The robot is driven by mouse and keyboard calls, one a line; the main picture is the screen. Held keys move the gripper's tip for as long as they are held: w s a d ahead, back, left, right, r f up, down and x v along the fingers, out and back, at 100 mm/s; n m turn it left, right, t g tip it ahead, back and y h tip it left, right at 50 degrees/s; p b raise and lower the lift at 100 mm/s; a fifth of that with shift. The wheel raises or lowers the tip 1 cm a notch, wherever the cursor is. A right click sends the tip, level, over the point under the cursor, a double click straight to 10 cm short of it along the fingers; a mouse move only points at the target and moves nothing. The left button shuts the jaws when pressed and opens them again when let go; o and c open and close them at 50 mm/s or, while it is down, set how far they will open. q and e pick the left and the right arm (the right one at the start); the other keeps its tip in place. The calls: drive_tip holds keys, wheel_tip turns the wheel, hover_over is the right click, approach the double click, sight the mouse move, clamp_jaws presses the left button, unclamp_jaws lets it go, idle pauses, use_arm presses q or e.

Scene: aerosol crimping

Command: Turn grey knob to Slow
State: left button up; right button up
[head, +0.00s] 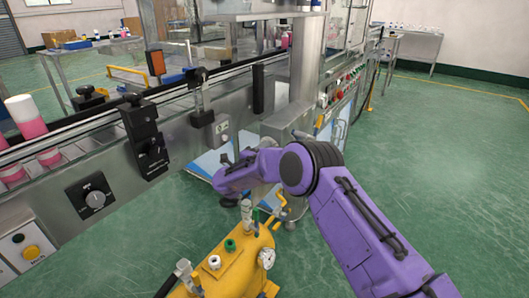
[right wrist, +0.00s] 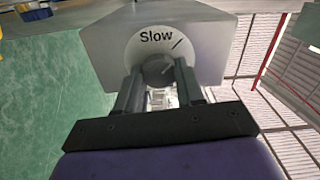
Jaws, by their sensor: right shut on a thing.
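A grey knob (right wrist: 157,71) sits on a round white dial in the right wrist view. The dial carries the word "Slow" (right wrist: 157,37) just above the knob and a short dark line to the right of it. A grey box (right wrist: 105,52) carries the dial. My right gripper (right wrist: 158,82) is shut on the knob, one finger on each side. The knob's pointing mark cannot be made out. In the head view my right gripper (head: 228,165) reaches toward the machine's side, and the knob it holds cannot be made out there. My left gripper is not in view.
A conveyor (head: 110,115) with pink and white cans (head: 25,115) runs along the left. A black dial plate (head: 92,198) and a yellow button (head: 31,252) are on its front. A yellow tank (head: 232,262) with a gauge stands below my right arm. Green floor lies open at right.

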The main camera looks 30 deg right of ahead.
drive_tip(key=shift+f, duration=0.1)
idle(0.4)
drive_tip(key=o, duration=1)
drive_tip(key=shift+o, duration=0.2)
drive_tip(key=v, duration=1)
drive_tip(key=shift+s+a, duration=0.15)
drive_tip(key=shift+a, duration=0.15)
